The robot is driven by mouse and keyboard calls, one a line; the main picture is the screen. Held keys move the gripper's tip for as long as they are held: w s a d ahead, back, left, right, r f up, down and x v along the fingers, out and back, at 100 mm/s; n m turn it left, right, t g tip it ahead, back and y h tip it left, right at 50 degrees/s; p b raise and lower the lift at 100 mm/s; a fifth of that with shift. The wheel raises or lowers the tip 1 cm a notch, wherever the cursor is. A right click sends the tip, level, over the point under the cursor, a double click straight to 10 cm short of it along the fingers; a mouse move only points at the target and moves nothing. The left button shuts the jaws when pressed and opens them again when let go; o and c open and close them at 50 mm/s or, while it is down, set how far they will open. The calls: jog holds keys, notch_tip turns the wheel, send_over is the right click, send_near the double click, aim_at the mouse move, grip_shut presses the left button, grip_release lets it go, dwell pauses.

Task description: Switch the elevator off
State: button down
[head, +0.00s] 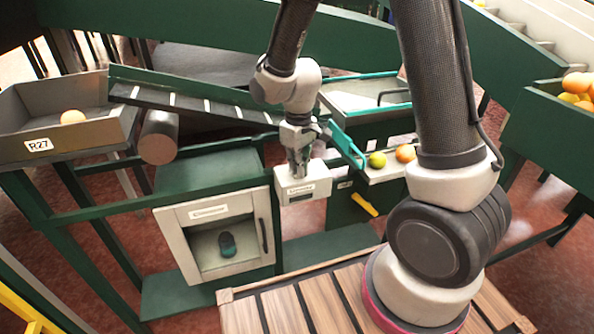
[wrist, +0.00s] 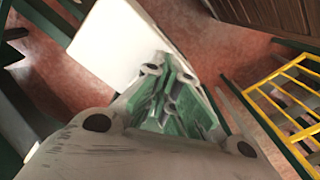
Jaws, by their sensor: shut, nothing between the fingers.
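A small white control box (head: 302,188) with a label and a dark slot on its front stands right of the cabinet. The label is too small to read surely. Its pale top also shows in the wrist view (wrist: 112,42). My gripper (head: 299,172) is shut and empty, pointing down at the top of this box. In the wrist view my gripper (wrist: 172,92) lies over the box's edge. I cannot tell whether the fingertips touch it. Any switch on top is hidden behind the fingers.
A white-framed cabinet (head: 212,213) with a dark knob inside (head: 227,244) stands left of the box. A yellow handle (head: 364,204) sticks out at right. A tray (head: 385,174) holds fruit. An R27 crate (head: 62,152) holds one orange. A sloped conveyor (head: 190,103) runs behind.

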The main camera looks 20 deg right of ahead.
jog(key=shift+r, duration=3.5)
jog(key=shift+s, duration=0.1)
jog(key=s+d+r+m+t, duration=0.4)
jog(key=s+d+r+m, duration=0.2)
jog(key=s+d+r, duration=0.9)
jog(key=s+r, duration=0.1)
jog(key=s, duration=0.2)
jog(key=shift+s+r, duration=0.2)
jog(key=shift+s, duration=0.2)
jog(key=shift+a, duration=0.1)
